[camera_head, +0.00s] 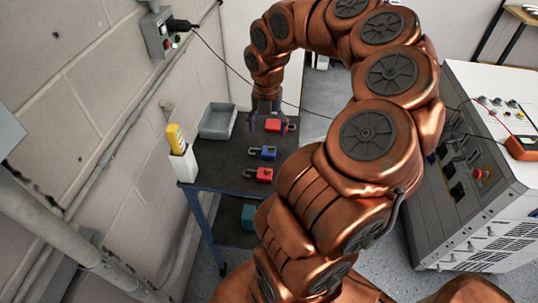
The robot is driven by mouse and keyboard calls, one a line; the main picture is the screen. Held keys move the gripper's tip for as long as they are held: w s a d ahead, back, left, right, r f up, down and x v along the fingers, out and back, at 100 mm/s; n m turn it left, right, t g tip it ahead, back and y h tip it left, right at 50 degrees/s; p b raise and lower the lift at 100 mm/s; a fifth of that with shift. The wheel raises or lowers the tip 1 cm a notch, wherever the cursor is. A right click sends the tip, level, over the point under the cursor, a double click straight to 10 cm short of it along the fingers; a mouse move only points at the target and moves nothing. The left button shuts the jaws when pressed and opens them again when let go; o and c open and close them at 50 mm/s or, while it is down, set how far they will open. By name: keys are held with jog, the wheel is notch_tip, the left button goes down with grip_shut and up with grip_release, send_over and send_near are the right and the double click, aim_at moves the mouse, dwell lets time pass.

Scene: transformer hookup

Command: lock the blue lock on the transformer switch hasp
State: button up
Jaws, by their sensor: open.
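The blue lock (268,152) lies on the dark top of a small table, between two red locks, with its shackle to the left. My gripper (264,116) is open and points down at the far part of the table, close to the far red lock (273,126). I cannot tell whether it touches that lock. It is beyond the blue lock and apart from it. The grey cabinet (490,185) at the right, which looks like the transformer, has black switches (455,160) on its sloped panel. I cannot make out a hasp there.
The near red lock (264,175) lies in front of the blue one. A grey tray (217,121) and a white holder (183,165) with a yellow device (176,138) stand at the table's left. A wall box (157,34) has a black plug and cable. Floor shows between table and cabinet.

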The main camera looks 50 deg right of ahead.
aim_at(269, 147)
jog(key=shift+s+d+f, duration=0.1)
jog(key=shift+d+f, duration=0.45)
jog(key=shift+a+f+p, duration=0.2)
jog(key=shift+f+p, duration=0.45)
jog(key=shift+f, duration=1.2)
jog(key=shift+a+f+p, duration=0.15)
jog(key=shift+f+p, duration=0.45)
jog(key=shift+f, duration=1.25)
jog(key=c, duration=1.3)
